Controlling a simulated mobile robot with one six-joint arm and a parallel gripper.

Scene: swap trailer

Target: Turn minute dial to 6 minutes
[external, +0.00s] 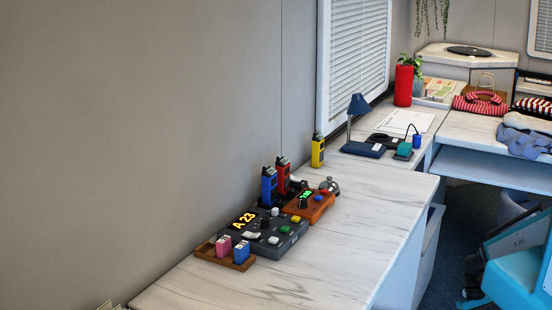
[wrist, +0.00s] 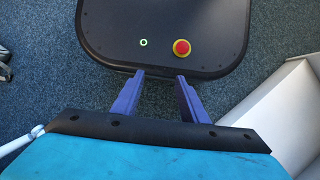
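An orange box (external: 319,211) with a green lit display (external: 306,194) and a dark knob (external: 303,203) stands on the marble-patterned desk (external: 330,262). A dark grey console (external: 284,240) with an orange "A 23" display (external: 243,220) and several buttons sits just in front of it. Which knob is the minute dial, and its reading, are too small to tell. My gripper (wrist: 160,75) shows two purple fingers spread apart with nothing between them. It hangs over my own dark base, away from the desk devices. My gripper cannot be made out in the external view.
A wooden tray (external: 207,251) with pink and blue blocks is at the console's front left. Blue, red and yellow handheld radios (external: 318,151) stand along the wall. A silver bell (external: 330,187) is beside the orange box. A blue lamp (external: 359,105) stands farther back. The desk's right side is clear.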

